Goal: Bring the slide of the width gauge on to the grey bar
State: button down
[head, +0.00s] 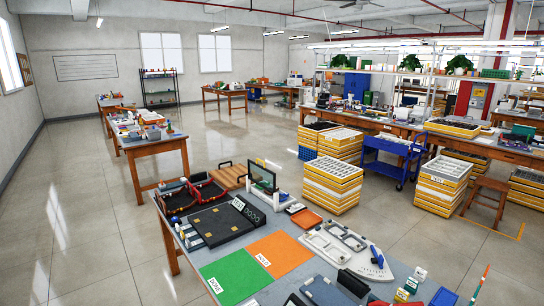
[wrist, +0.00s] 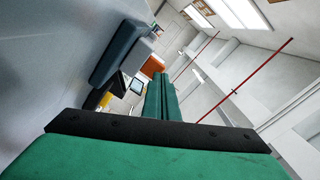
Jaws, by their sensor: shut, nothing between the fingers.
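My gripper (wrist: 160,80) shows in the wrist view as two green fingers lying together, shut and empty; the head view does not show it. No width gauge, slide or grey bar can be made out for certain. In the head view, a white fan-shaped plate with fine marks (head: 374,275) lies at the right of the near table, with a blue upright piece (head: 377,257) on it. White plates with cut-outs (head: 325,248) lie left of it. In the wrist view, a dark blue-grey block (wrist: 117,52) stands beyond and left of the fingers, apart from them.
The grey near table (head: 190,253) carries a green mat (head: 232,276), an orange mat (head: 281,252), a dark tray (head: 215,222) and a framed upright panel (head: 262,178). Black blocks crowd its front edge. Stacked yellow-and-white crates (head: 332,186) stand on the floor behind it.

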jog(key=shift+s, duration=0.15)
jog(key=shift+x, duration=1.45)
dwell(1.8)
jog(key=shift+d, duration=0.1)
dwell(0.3)
jog(key=shift+v, duration=2.1)
jog(key=shift+s+d, duration=0.1)
jog(key=shift+s, duration=0.1)
jog(key=shift+d, duration=0.2)
